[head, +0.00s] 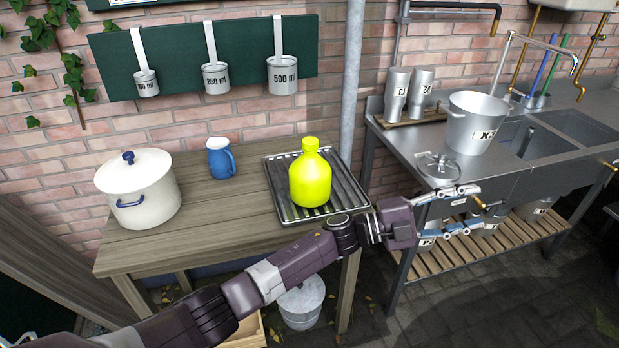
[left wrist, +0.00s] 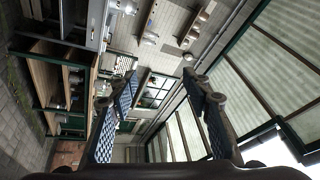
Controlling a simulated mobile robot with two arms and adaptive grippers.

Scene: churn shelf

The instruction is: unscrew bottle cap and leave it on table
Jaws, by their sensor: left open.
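A bright yellow-green bottle (head: 311,180) stands upright on a ribbed metal tray (head: 284,209) at the right end of the wooden table (head: 225,205). Its top is the same yellow-green, and I cannot make out a separate cap. My left gripper (head: 476,208) is open and empty, to the right of the bottle and beyond the table's right edge, in front of the steel counter. Its two open fingers also show in the left wrist view (left wrist: 163,95), with nothing between them. My right gripper is not in view.
A white lidded pot (head: 140,196) and a blue jug (head: 220,158) stand left on the table. Measuring cups (head: 283,75) hang above. A drainpipe (head: 351,85) rises behind the tray. The steel counter (head: 495,172) holds a pot (head: 473,122) and a lid (head: 438,167). The table's front middle is bare.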

